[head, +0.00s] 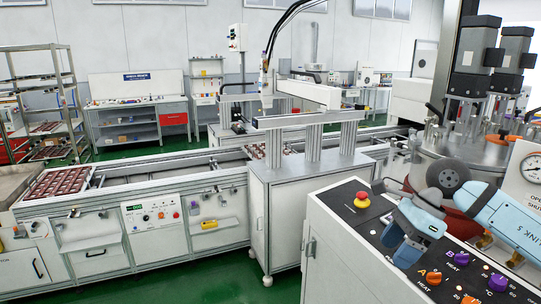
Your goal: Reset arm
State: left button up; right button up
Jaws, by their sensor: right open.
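My right arm comes in from the right edge in light blue. My right gripper (392,213) is open above the control panel (340,204) at the lower right. Nothing shows between its fingers. The gripper is to the right of the red emergency button on its yellow base (362,200) and apart from it in the picture. The height of the gripper above the panel is hard to tell. My left gripper is not in view.
Orange knobs (433,277) and purple knobs (461,258) stand on the panel. Green floor is clear in front.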

jog(key=s+a+f+m+t+y, duration=0.1)
jog(key=s+a+f+m+y, duration=0.25)
jog(key=a+m+y, duration=0.35)
jog(key=s+a+f+m+t+y, duration=0.1)
jog(key=s+a+f+m+y, duration=0.3)
jog(key=a+y, duration=0.4)
jog(key=s+d+f+m+t+h, duration=0.1)
jog(key=d+f+m+t+h, duration=0.2)
jog(key=f+m+t+h, duration=0.75)
jog(key=s+d+f+m+t+h, duration=0.15)
jog(key=d+f+m+t, duration=0.35)
jog(key=m, duration=1.3)
jog(key=s+d+f+m+g+h, duration=0.1)
jog(key=s+f+m+g+h, duration=0.4)
jog(key=s+f+m, duration=0.5)
jog(key=s+f+g, duration=0.1)
jog(key=s+f, duration=0.3)
jog(key=f, duration=0.1)
jog(key=shift+s+d+f+h+p, duration=0.2)
jog(key=shift+s+d+h+p, duration=0.1)
jog(key=shift+d+p, duration=0.1)
